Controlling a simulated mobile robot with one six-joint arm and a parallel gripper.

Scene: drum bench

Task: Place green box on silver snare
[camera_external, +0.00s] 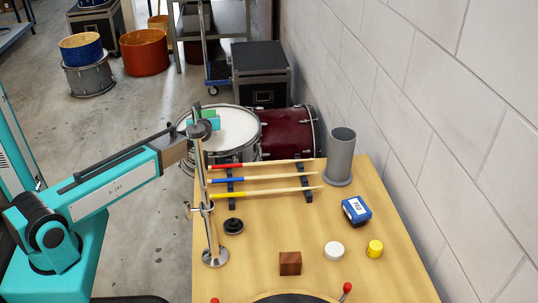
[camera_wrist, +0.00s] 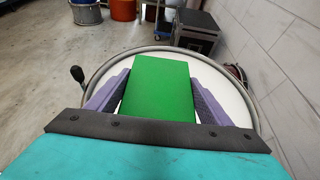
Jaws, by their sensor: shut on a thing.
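The green box (camera_wrist: 160,90) is between the two purple fingers of my gripper (camera_wrist: 158,96) in the wrist view. The gripper is shut on it. In the external view the green box (camera_external: 209,114) shows small, partly hidden behind a chrome stand and the gripper. The silver snare (camera_external: 240,127) has a white head and a metal rim, and stands just past the far edge of the bench. Its white head (camera_wrist: 237,108) lies behind and below the box in the wrist view. I cannot tell whether the box touches the head.
A chrome stand (camera_external: 211,235) rises from the bench close to my arm. Three drumsticks (camera_external: 270,178) lie on a black rack. A grey cylinder (camera_external: 340,157), a blue box (camera_external: 356,210) and a dark red drum (camera_external: 289,132) are to the right. A wall bounds the right side.

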